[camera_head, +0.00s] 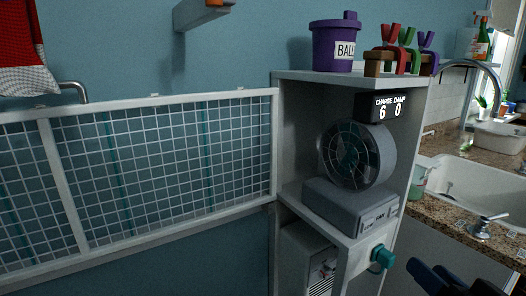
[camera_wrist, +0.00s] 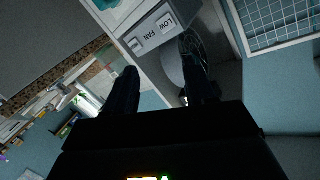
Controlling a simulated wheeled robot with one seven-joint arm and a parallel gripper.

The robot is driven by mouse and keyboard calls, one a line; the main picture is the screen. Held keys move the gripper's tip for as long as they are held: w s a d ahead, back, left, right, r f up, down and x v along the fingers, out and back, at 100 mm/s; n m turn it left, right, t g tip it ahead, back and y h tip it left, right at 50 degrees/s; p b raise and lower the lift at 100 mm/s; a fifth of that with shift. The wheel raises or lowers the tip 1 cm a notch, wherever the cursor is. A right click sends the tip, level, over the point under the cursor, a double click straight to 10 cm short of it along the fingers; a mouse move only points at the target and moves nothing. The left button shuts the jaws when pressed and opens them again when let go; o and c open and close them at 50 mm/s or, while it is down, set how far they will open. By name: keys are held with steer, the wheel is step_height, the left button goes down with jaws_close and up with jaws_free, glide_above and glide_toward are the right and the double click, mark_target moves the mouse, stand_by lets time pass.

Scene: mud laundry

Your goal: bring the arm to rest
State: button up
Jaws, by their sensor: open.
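My gripper (camera_head: 450,280) shows at the bottom right of the head view, dark and low in front of the counter. In the wrist view its two dark fingers (camera_wrist: 160,88) are spread apart with nothing between them. The grey fan (camera_head: 358,158) stands on its base in the shelf unit, up and left of my gripper in the head view. In the wrist view the fan base (camera_wrist: 155,30) with its LOW and FAN labels appears tilted, beyond the fingers. My gripper appears apart from the fan and the shelf.
A white shelf unit (camera_head: 290,140) holds a purple tub (camera_head: 335,44) and several coloured clips on top. A teal knob (camera_head: 383,257) sticks out at its lower front. A wire grid rack (camera_head: 160,165) spans the left wall. A sink (camera_head: 475,185) and granite counter lie at right.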

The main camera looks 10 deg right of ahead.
steer(key=s+a+f+n+g, duration=0.1)
steer(key=s+a+f, duration=0.3)
steer(key=s, duration=0.4)
steer(key=s+a+f+g, duration=0.1)
steer(key=s+a+f, duration=0.35)
steer(key=s, duration=0.25)
steer(key=s+a+r+n, duration=0.1)
steer(key=s+a+n, duration=0.1)
steer(key=s, duration=0.5)
steer(key=s+a+r+n+y, duration=0.1)
steer(key=s+a+n, duration=0.1)
steer(key=s, duration=0.6)
steer(key=shift+a+r+n, duration=0.2)
steer(key=shift+a+n, duration=0.2)
steer(key=shift+a, duration=0.15)
